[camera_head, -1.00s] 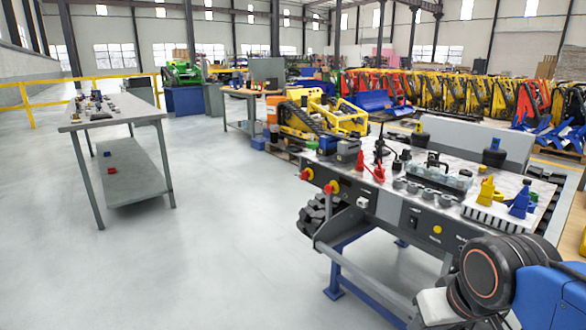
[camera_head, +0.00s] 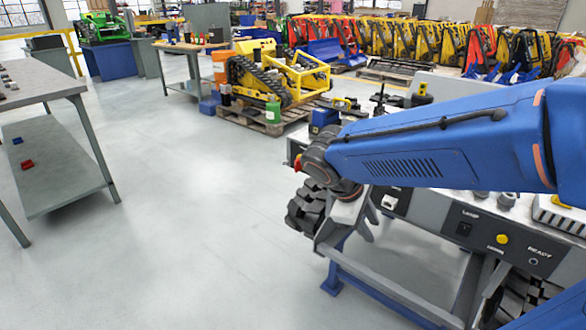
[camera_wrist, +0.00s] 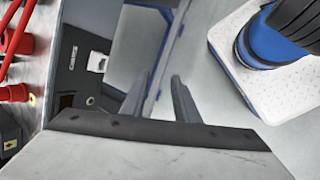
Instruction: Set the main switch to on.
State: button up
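The dark front panel of the workbench carries a white switch (camera_head: 389,201), with a small label too fine to read. The white switch also shows in the wrist view (camera_wrist: 97,62), left of my fingers. I cannot tell for sure that it is the main switch, nor its setting. A black rocker (camera_head: 463,229) under the word LAMP sits farther right on the panel. My gripper (camera_wrist: 161,76) points down in front of the panel with a gap between its fingers. It is empty and apart from the switch. In the head view my gripper (camera_head: 368,226) is just left of the white switch.
A yellow button (camera_head: 502,239) is on the panel. A red knob (camera_head: 297,163) shows at the bench's left end, partly behind my arm. Red tools (camera_wrist: 15,45) stand on the bench top. My arm hides much of the bench. The floor to the left is clear up to a grey table (camera_head: 60,170).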

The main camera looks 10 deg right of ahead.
jog(key=w+a+n+h, duration=0.3)
jog(key=w+n+h, duration=0.15)
jog(key=w, duration=0.45)
jog(key=n+t+h, duration=0.4)
jog(key=n+t, duration=0.6)
jog(key=n, duration=0.2)
send_near(295, 166)
jog(key=x, duration=0.8)
jog(key=shift+w+d, duration=0.25)
jog(key=shift+d, duration=0.05)
jog(key=shift+c, duration=0.7)
grip_shut()
